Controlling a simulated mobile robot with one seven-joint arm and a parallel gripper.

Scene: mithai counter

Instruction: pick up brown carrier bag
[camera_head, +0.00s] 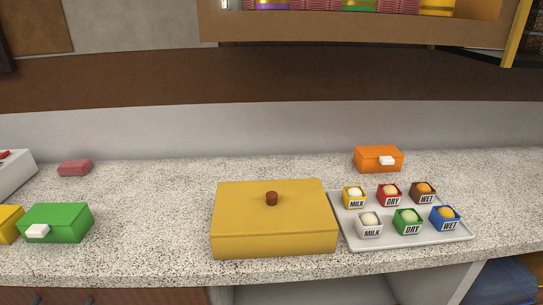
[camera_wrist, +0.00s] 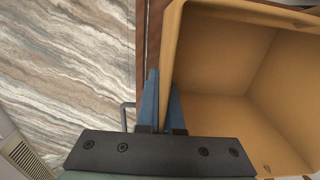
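The brown carrier bag (camera_wrist: 219,63) shows in the wrist view as a tan, open-topped, box-like bag. I look down into it, and its inside looks empty. My gripper (camera_wrist: 163,85) has its two blue fingers close together, one on each side of the bag's left wall, with the thin wall between them. It looks shut on that wall. The lower part of the bag is hidden behind the gripper's dark body. Neither the bag nor my gripper shows in the head view.
A speckled counter (camera_head: 143,225) carries a yellow lidded box (camera_head: 270,222), a grey tray (camera_head: 375,240) of several small labelled boxes, an orange box (camera_head: 370,157) and a green box (camera_head: 60,222). A dark brown edge (camera_wrist: 154,35) runs beside the bag. Marbled floor (camera_wrist: 70,60) lies left.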

